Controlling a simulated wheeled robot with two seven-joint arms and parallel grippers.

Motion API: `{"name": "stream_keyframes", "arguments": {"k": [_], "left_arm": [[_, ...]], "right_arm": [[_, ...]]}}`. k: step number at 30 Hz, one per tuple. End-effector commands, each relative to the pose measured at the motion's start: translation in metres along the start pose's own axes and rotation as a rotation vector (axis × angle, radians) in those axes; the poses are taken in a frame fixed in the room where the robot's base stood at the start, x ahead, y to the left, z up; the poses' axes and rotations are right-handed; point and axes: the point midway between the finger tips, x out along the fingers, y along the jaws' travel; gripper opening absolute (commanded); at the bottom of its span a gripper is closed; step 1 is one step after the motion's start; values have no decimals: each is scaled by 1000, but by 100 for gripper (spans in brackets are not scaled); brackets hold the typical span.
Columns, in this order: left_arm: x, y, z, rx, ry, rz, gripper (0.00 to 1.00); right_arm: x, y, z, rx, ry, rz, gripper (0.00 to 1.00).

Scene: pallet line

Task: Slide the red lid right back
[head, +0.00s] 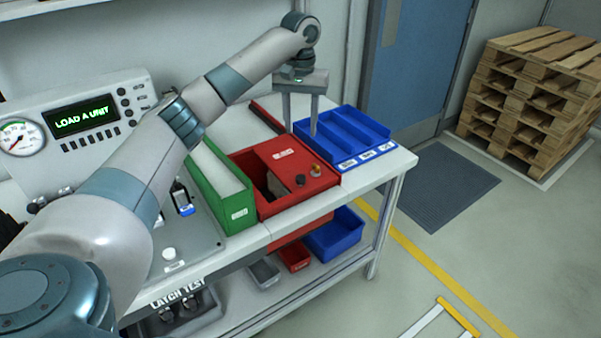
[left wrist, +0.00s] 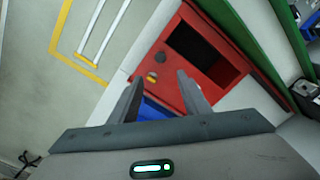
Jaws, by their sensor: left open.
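A red box (head: 292,203) stands on the bench with a dark opening in its top. A flat red lid (head: 297,160) with a white label covers part of the top, to the right of the opening. A dark knob (head: 300,180) and an orange knob (head: 316,168) stand at the front right of the box. My left gripper (head: 300,130) is above the far right part of the box, fingers down, open and empty. In the left wrist view, the box (left wrist: 205,92) and its dark opening lie beyond the open fingers (left wrist: 160,85). My right gripper is not in view.
A green bin (head: 238,213) stands close on the left and a blue divided tray (head: 350,160) close on the right of the box. A gauge and display panel (head: 80,120) stands at the back left. Bins sit on the lower shelf. Pallets (head: 530,90) are stacked beyond a floor mat.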

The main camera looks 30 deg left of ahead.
Motion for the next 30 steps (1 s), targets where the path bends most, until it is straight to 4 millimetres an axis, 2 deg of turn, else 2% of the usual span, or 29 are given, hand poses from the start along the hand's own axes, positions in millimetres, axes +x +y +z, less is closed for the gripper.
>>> {"name": "stream_keyframes", "arguments": {"k": [8, 24, 30], "left_arm": [[30, 0, 1, 1, -3, -3, 43], [125, -1, 1, 1, -3, -3, 43], [153, -1, 1, 0, -2, -2, 43]], "right_arm": [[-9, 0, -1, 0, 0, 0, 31], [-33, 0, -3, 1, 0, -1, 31], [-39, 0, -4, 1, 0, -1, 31]]}}
